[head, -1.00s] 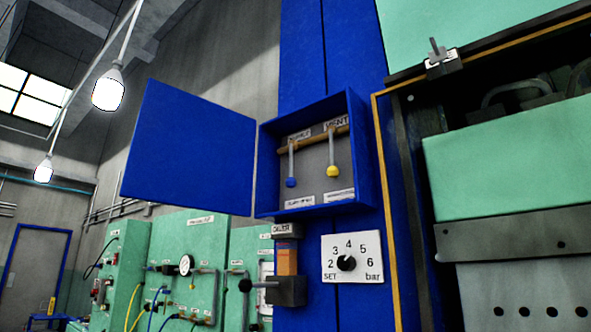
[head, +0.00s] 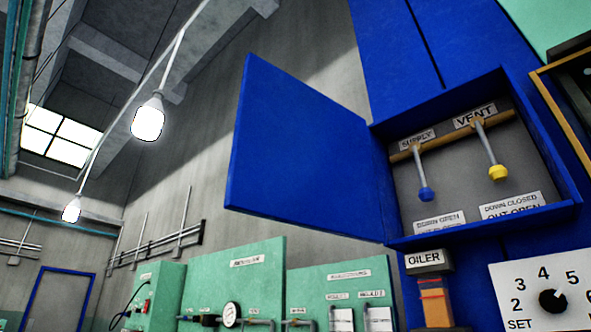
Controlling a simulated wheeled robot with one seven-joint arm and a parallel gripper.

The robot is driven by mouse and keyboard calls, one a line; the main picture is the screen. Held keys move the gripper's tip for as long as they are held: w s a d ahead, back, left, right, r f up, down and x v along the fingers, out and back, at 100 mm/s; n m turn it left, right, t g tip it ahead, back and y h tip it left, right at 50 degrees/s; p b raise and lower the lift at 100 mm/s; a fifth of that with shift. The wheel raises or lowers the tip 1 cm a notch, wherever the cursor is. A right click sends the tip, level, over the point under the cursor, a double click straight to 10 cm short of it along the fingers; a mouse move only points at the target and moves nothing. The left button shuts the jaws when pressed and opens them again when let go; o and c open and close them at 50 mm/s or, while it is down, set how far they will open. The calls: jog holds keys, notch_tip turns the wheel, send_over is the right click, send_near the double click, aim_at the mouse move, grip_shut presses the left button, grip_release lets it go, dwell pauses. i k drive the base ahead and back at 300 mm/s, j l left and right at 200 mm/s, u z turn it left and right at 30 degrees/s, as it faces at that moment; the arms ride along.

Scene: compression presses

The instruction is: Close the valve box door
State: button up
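The blue valve box (head: 574,190) is mounted on a blue column at the right. Its blue door (head: 300,148) stands wide open, swung out to the left from the hinge on the box's left edge. Inside are two levers under the labels SUPPLY and VENT. The supply lever (head: 421,175) has a blue knob and hangs down. The vent lever (head: 487,150) has a yellow knob and also hangs down, slightly slanted in the picture. My gripper is not in view.
Below the box are an oiler (head: 434,300) and a white pressure dial plate (head: 520,285). Green panels with a gauge (head: 231,314) and pipes stand behind, at the lower left. A lamp (head: 148,118) hangs at the upper left. Nothing visible blocks the space before the door.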

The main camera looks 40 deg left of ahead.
aim_at(300, 158)
jog(key=k+j, duration=0.1)
jog(key=j, duration=0.3)
jog(key=k+j, duration=0.1)
jog(key=j, duration=0.35)
jog(key=k+j, duration=0.1)
jog(key=j, duration=0.3)
jog(key=k+j, duration=0.1)
jog(key=j, duration=0.3)
jog(key=k+j, duration=0.1)
jog(key=j, duration=0.3)
jog(key=k+j+z, duration=0.1)
jog(key=j, duration=0.35)
